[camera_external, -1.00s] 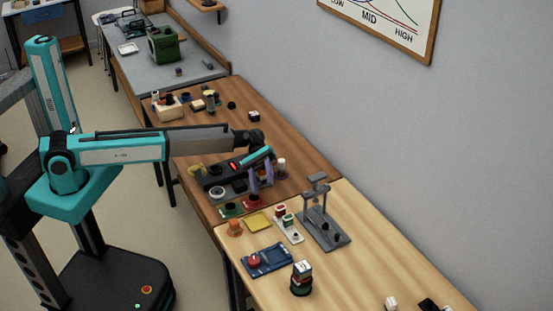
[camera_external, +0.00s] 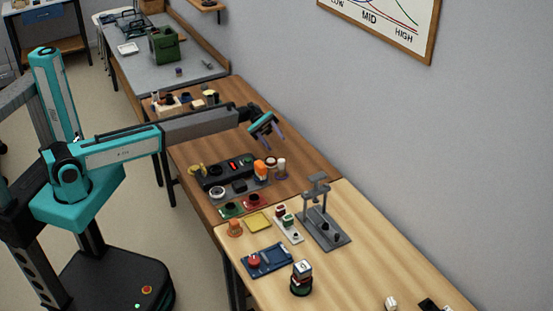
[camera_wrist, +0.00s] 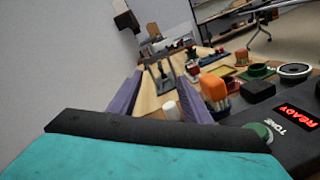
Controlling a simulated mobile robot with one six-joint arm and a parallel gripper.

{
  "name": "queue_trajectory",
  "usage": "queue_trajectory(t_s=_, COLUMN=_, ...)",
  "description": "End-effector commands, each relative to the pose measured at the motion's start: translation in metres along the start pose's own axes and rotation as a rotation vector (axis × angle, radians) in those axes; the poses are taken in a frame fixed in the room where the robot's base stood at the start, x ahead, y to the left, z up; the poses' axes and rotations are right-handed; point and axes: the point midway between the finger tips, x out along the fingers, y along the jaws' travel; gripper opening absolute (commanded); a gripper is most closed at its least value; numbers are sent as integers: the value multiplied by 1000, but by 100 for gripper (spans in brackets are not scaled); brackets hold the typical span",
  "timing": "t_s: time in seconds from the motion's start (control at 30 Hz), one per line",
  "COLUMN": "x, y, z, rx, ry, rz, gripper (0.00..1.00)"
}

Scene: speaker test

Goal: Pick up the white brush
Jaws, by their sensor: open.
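My gripper (camera_external: 269,145) is open and empty, raised above the brown table beyond the black device. Its two purple fingers also show in the wrist view (camera_wrist: 156,68), spread apart. A small white upright piece (camera_external: 282,165) stands on the brown table, right of an orange block-like thing (camera_external: 261,171). In the wrist view a white piece (camera_wrist: 170,109) shows low between the fingers, apart from them. It may be the white brush; its bristles cannot be made out. The orange thing (camera_wrist: 214,90) stands just right of the right finger.
The black device (camera_external: 222,174) with a lit red display sits close by. Red and green pieces, a yellow pad (camera_external: 257,222) and a grey stand (camera_external: 322,222) are nearer. The brown table right of the gripper is mostly clear, beside the wall.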

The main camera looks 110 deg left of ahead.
Motion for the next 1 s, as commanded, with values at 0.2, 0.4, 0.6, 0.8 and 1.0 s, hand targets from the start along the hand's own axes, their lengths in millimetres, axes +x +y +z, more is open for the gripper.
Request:
queue_trajectory(t_s=0.2, x=-20, y=-18, z=-28, rx=-234, ry=36, rz=41, gripper=44)
queue_trajectory(t_s=0.4, x=-38, y=-32, z=-51, rx=-458, ry=59, rz=86, gripper=44)
queue_trajectory(t_s=0.6, x=-45, y=-37, z=-59, rx=-553, ry=68, rz=105, gripper=44)
queue_trajectory(t_s=0.8, x=-45, y=-37, z=-60, rx=-558, ry=68, rz=106, gripper=44)
queue_trajectory(t_s=1.0, x=-43, y=-36, z=-59, rx=-556, ry=67, rz=105, gripper=44)
